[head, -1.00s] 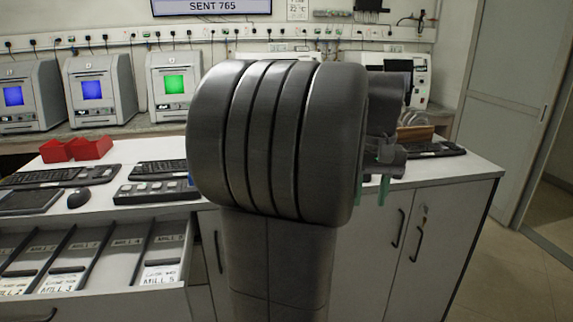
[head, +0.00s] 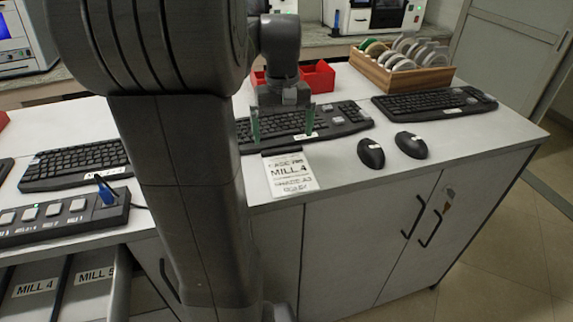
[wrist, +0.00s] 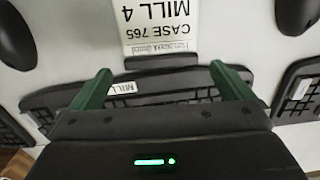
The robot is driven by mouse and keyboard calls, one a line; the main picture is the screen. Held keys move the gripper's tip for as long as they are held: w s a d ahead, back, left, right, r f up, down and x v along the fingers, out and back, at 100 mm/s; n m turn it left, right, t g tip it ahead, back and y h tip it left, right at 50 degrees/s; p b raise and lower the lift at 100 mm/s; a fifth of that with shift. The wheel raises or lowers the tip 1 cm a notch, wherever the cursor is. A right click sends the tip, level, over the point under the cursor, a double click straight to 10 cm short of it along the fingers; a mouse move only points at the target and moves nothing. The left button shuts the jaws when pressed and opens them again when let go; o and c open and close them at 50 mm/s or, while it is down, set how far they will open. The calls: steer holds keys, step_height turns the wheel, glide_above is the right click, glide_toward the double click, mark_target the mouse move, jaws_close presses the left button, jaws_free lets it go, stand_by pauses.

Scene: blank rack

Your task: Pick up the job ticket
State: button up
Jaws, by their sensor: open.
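The job ticket (head: 290,176) is a white card printed "CASE 765" and "MILL 4". It lies on the white counter close to the front edge, with a dark strip along its far end. In the wrist view the ticket (wrist: 158,27) shows upside down at the top, beyond the fingertips. My gripper (head: 283,122) has two green fingers, spread apart with nothing between them. It is above the keyboard just behind the ticket, apart from the card. In the wrist view my gripper (wrist: 162,78) also shows open and empty.
A keyboard (head: 345,118) lies under my gripper, and another keyboard (head: 435,103) is to its right. Two black mice (head: 371,153) (head: 411,145) sit right of the ticket. A wooden rack of discs (head: 400,70) and a red bin (head: 318,76) stand behind. An open drawer (head: 60,290) is at lower left.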

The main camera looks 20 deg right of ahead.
mark_target(282, 149)
steer(key=f, duration=0.2)
steer(key=w+f, duration=0.1)
steer(key=f, duration=0.2)
steer(key=shift+c, duration=0.2)
steer(key=c, duration=0.6)
steer(key=shift+o, duration=0.2)
steer(key=shift+w+r, duration=0.1)
